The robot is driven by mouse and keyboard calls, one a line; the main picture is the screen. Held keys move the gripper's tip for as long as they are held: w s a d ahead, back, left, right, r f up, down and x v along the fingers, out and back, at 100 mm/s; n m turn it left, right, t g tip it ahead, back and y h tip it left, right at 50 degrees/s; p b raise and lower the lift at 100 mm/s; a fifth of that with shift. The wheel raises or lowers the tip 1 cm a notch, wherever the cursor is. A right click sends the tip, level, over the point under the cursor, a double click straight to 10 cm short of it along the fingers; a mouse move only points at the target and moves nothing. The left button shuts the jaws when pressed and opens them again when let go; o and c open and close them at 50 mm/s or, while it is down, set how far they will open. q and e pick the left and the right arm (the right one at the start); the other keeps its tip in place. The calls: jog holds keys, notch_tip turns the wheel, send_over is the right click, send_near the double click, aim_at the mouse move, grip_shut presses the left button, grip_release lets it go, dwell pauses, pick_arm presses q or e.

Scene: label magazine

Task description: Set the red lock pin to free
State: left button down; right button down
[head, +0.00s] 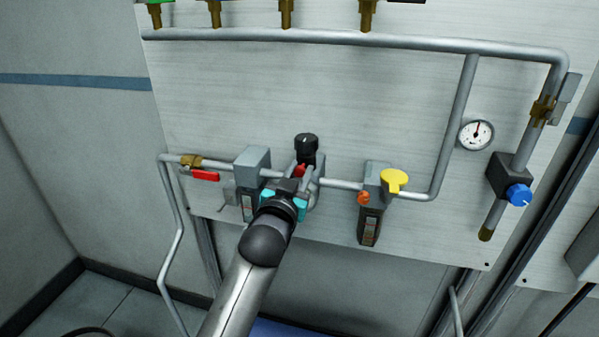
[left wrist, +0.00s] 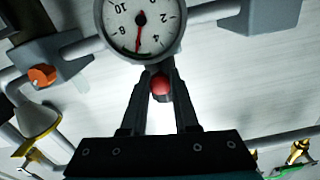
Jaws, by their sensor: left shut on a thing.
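The red lock pin (left wrist: 160,86) shows as a small rounded red head between the fingertips in the left wrist view. In the head view a bit of its red (head: 299,170) shows just past my fingers, below a black knob. My left gripper (head: 301,181) reaches up to the pipe fitting from below and is shut on the pin. In the left wrist view both fingers (left wrist: 160,92) touch the pin's sides. The fitting behind the pin is largely hidden by my gripper in the head view. My right gripper is in neither view.
A red-handled valve (head: 204,176) is to the left; a yellow cap (head: 394,180) and orange knob (head: 363,198) are to the right. A dial gauge (left wrist: 140,25) sits close beyond the pin.

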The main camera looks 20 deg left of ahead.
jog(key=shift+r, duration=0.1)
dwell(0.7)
pick_arm(q)
jog(key=shift+s+d+p, duration=0.1)
jog(key=shift+s+p, duration=0.5)
jog(key=shift+p, duration=0.1)
jog(key=shift+s, duration=0.35)
jog(key=shift+f, duration=0.1)
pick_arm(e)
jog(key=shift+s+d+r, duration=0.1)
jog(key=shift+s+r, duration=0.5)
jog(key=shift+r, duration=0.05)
pick_arm(q)
jog(key=c, duration=0.6)
grip_release()
jog(key=shift+c, duration=0.2)
